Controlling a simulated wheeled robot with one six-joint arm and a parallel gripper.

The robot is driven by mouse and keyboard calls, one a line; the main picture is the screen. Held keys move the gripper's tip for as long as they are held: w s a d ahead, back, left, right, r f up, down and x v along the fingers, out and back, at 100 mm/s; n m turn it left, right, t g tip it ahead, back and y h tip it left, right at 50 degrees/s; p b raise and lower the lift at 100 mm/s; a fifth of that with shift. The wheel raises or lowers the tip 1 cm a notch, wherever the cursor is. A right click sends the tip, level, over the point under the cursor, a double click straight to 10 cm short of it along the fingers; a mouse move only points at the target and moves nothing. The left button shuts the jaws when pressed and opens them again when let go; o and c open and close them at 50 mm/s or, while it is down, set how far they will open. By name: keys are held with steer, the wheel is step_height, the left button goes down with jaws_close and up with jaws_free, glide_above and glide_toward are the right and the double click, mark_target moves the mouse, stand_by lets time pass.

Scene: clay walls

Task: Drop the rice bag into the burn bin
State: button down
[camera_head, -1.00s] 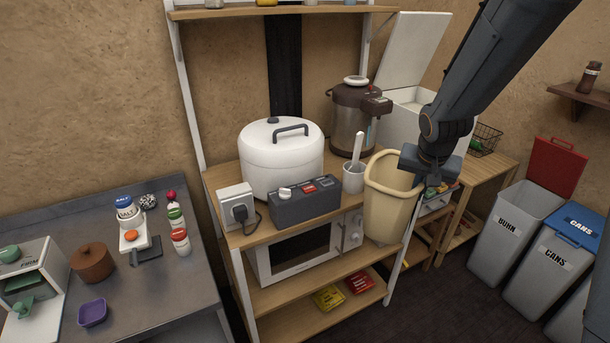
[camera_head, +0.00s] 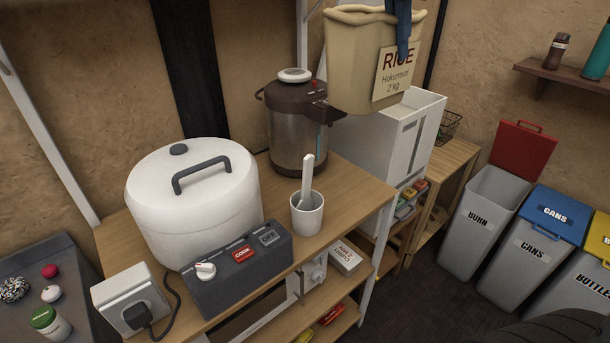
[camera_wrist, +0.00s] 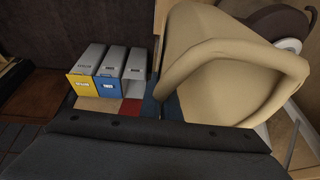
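The rice bag (camera_head: 358,72), cream with an open top and a label reading RICE 2 kg, hangs in the air at the top of the head view. My gripper (camera_head: 402,28) is shut on its right rim; the gripper is mostly out of frame above. The bag also fills the right of the wrist view (camera_wrist: 215,75), beside my gripper's blue fingers (camera_wrist: 163,108). The burn bin (camera_head: 478,222) is grey, marked BURN, and stands on the floor at right with its red lid (camera_head: 522,150) raised. The bag is apart from it, to its upper left.
The blue-lidded cans bin (camera_head: 540,250) and a yellow-lidded bottle bin (camera_head: 590,285) stand right of the burn bin. A dispenser pot (camera_head: 298,130), a white cooker (camera_head: 195,205) and a cup (camera_head: 307,215) stand on the shelf. A wall shelf (camera_head: 560,80) holds bottles.

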step_height(320, 180, down, 28)
steer(key=p, duration=0.4)
steer(key=shift+p, duration=0.4)
steer(key=shift+s+a+f, duration=0.1)
steer(key=shift+f, duration=0.05)
steer(key=c, duration=2)
jaws_free()
steer(key=shift+r, duration=0.2)
